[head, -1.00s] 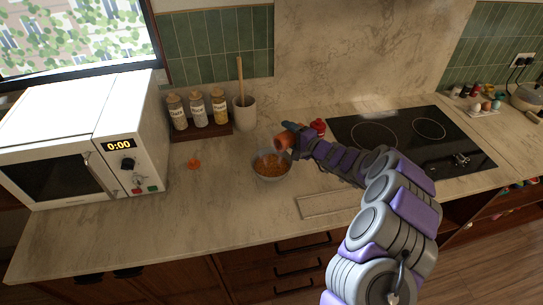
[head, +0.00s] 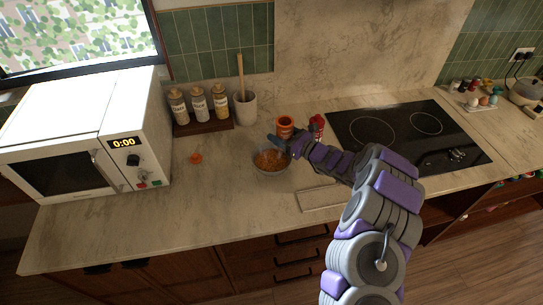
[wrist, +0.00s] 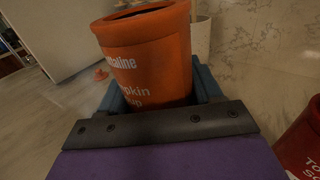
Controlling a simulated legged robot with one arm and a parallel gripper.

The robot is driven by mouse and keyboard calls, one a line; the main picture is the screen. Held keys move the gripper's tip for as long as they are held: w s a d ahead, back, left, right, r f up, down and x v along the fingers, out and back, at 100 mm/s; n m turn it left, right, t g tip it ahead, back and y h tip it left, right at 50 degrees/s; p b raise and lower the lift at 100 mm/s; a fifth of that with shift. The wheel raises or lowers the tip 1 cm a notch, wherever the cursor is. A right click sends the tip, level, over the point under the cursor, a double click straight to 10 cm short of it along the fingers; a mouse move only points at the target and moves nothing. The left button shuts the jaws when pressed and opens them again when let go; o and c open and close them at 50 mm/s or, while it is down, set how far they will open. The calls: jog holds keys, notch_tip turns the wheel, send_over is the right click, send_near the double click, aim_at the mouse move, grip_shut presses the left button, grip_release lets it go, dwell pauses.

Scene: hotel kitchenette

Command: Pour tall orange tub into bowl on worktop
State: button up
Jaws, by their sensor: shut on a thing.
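The tall orange tub (head: 285,126) is held in my gripper (head: 283,144), close to upright, just behind the bowl. In the wrist view the tub (wrist: 152,65) shows its open, dark mouth and part of a label, with the blue fingers (wrist: 160,92) on both sides of it. The inside of the tub is too dark to judge. The grey bowl (head: 257,166) stands on the worktop (head: 190,215) and holds orange contents. My gripper and wrist partly cover the bowl's right rim.
A red container (head: 317,124) stands just right of the tub. A small orange piece (head: 196,158) lies left of the bowl. A crock (head: 246,110) and several jars (head: 200,107) stand behind, the microwave (head: 85,135) left, the hob (head: 410,140) right. The front-left worktop is clear.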

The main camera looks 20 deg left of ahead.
aim_at(281, 125)
jog(key=shift+r, duration=0.1)
jog(key=shift+r, duration=1.9)
